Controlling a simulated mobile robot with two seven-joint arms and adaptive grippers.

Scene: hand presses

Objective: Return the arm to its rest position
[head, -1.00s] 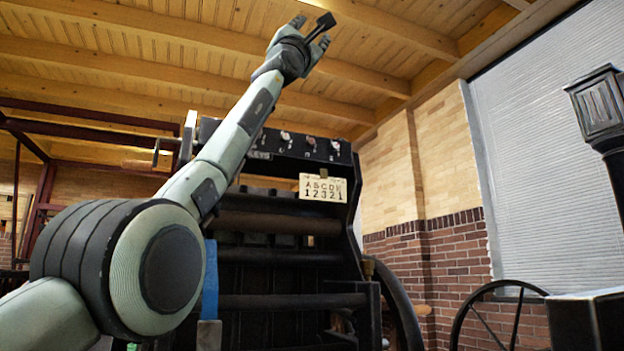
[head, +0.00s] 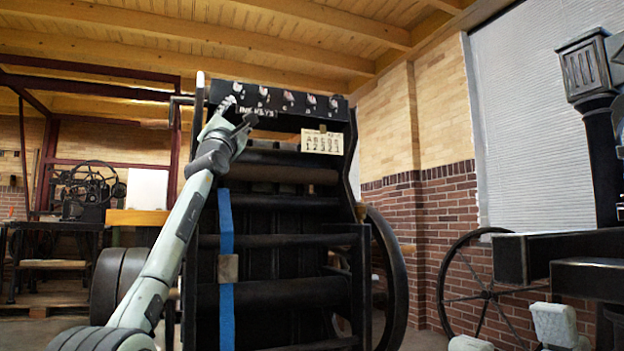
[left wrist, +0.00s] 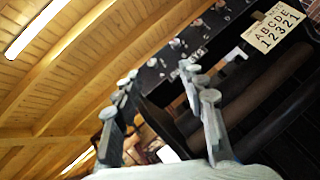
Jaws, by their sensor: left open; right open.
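My left arm reaches up from the lower left in the head view. My left gripper (head: 241,112) is open and empty. It shows in front of the upper left of the black press, by its row of small knobs and the white lettering. In the left wrist view the left gripper (left wrist: 160,100) has its two fingers spread with nothing between them. Two pale fingertips of my right gripper (head: 512,337) show at the lower right edge of the head view, apart and empty. The rest of the right arm is hidden below the picture.
The black press (head: 285,242) carries a letter-and-number plate (head: 322,142) and a blue strip (head: 226,260). Black machinery (head: 590,90) and a spoked wheel (head: 487,292) stand at right. A brick wall (head: 420,215) lies behind. Another hand press (head: 88,190) stands far left.

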